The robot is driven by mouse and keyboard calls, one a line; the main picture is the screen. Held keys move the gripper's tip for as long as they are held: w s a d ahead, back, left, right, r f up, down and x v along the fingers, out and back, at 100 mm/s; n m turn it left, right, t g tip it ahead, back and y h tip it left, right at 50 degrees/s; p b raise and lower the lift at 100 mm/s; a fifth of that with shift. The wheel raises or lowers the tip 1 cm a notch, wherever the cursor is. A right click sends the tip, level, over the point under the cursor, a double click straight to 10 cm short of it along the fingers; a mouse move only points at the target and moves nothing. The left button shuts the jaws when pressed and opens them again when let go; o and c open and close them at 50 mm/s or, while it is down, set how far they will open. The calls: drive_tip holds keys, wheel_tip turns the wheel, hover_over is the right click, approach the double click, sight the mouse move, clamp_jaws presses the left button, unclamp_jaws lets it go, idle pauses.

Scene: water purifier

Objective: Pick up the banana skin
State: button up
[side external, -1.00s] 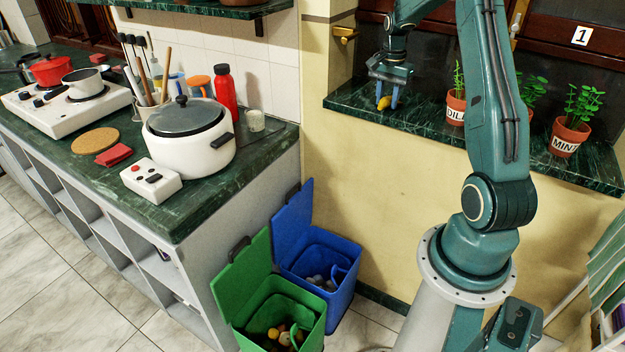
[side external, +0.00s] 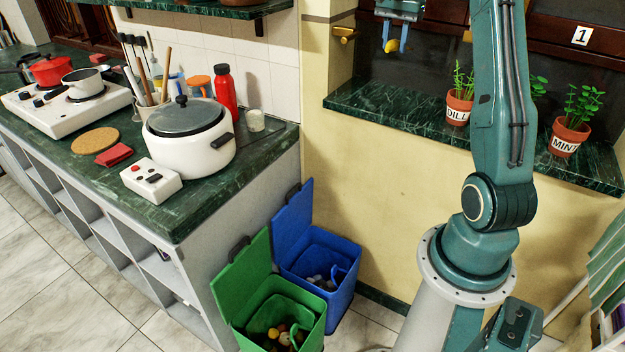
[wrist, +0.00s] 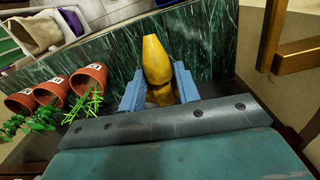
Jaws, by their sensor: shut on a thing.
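The banana skin (side external: 392,46) is yellow and hangs between the blue fingers of my gripper (side external: 391,44), at the top of the side view. My gripper is shut on it and holds it in the air, above the green marble window ledge (side external: 385,105). In the wrist view the banana skin (wrist: 157,62) sticks out beyond the fingertips of my gripper (wrist: 159,88), with a finger on either side of it.
Potted plants stand on the ledge, labelled dill (side external: 459,108) and mint (side external: 569,138). A brass handle (side external: 344,34) juts from the wall nearby. An open green bin (side external: 280,300) and an open blue bin (side external: 325,265) stand on the floor. A white cooker (side external: 190,150) sits on the counter.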

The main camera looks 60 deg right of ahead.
drive_tip(key=shift+r, duration=1.95)
drive_tip(key=shift+r, duration=0.15)
